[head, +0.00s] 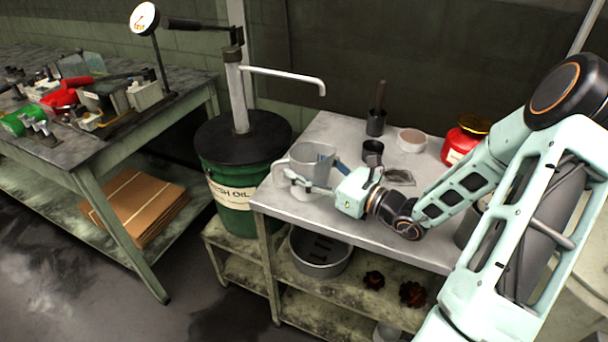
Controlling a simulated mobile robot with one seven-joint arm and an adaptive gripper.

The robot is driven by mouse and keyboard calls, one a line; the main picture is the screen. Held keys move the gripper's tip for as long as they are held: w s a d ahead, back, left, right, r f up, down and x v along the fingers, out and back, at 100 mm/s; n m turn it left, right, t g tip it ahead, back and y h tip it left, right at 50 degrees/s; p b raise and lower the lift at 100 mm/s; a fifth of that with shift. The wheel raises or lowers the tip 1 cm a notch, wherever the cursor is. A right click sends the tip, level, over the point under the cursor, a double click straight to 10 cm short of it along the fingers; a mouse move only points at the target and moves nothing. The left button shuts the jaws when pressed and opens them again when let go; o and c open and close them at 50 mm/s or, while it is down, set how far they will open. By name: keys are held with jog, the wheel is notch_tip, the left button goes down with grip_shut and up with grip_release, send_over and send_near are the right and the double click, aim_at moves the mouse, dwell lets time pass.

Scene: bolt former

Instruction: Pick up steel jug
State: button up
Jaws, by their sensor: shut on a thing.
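The steel jug (311,160) is a grey metal vessel at the left end of the grey-topped table (330,128), with a handle on its left side. My gripper (305,183) reaches in from the right and is shut on the jug. The fingers lie across the front of the jug and hide part of its lower body. A pale round thing shows just below the jug. I cannot tell whether the jug's base touches the tabletop.
A green oil drum (232,208) with a black lid and hand pump stands left of the table. Behind the gripper are dark cups (376,122), a pale round dish (411,140) and a red can (461,145). A cluttered workbench (150,125) stands at the far left.

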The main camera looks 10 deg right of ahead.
jog(key=shift+r, duration=0.15)
jog(key=shift+c, duration=0.5)
jog(key=shift+r, duration=0.2)
jog(key=r+p, duration=0.1)
jog(key=r, duration=0.2)
jog(key=shift+s+r+p, duration=0.35)
jog(key=s+a+r+p, duration=0.1)
jog(key=s+r+p, duration=0.7)
jog(key=s+p, duration=0.5)
jog(key=p, duration=0.5)
jog(key=shift+a+r, duration=0.3)
jog(key=shift+a, duration=0.1)
